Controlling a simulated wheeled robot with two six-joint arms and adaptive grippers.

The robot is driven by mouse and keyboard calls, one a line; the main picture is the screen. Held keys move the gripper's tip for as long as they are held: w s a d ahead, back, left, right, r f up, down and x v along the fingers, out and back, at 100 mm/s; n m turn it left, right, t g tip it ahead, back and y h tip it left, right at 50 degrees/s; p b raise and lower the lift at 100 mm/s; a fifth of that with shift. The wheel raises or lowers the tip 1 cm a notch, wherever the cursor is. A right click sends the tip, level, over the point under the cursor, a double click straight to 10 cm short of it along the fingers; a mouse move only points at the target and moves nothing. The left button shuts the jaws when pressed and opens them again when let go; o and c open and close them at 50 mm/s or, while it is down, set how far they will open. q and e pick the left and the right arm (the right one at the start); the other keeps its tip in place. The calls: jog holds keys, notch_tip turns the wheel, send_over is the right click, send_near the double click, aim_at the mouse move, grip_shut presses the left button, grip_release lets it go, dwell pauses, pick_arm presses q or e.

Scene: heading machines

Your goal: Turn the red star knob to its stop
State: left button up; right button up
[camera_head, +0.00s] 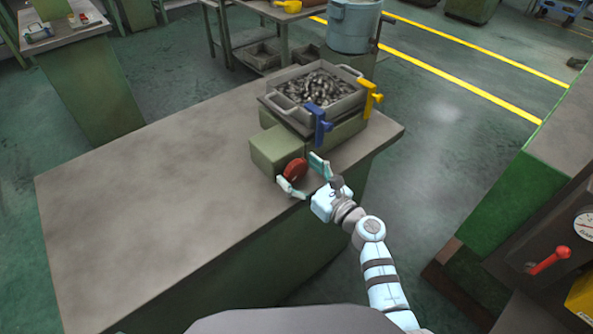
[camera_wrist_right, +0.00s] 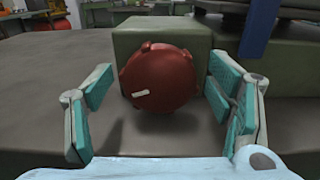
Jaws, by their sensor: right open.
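The red star knob (camera_head: 295,170) sits on the front face of a green box (camera_head: 270,146) on the bench. In the right wrist view the knob (camera_wrist_right: 160,78) faces me, with a small pale mark low on its left side. My right gripper (camera_head: 305,175) is open, with one finger on each side of the knob. In the right wrist view its teal finger pads (camera_wrist_right: 160,105) stand apart from the knob, with a gap on both sides. My left gripper is not in view.
Behind the green box, a grey tray (camera_head: 288,104) of metal parts stands on a base with a blue clamp (camera_head: 319,122) and a yellow clamp (camera_head: 372,97). The grey bench top (camera_head: 150,205) is clear to the left. A machine with a red lever (camera_head: 548,260) stands at right.

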jog(key=shift+w+a, duration=0.35)
jog(key=shift+w, duration=0.2)
jog(key=shift+c, duration=0.4)
jog(key=c, duration=1)
jog(key=shift+c, duration=0.2)
jog(key=shift+m, duration=0.4)
jog(key=m+p, duration=0.1)
jog(key=m, duration=0.1)
jog(key=shift+m, duration=0.3)
jog(key=shift+w+d+m+p, duration=0.15)
jog(key=shift+m+p, duration=0.55)
jog(key=shift+m, duration=1)
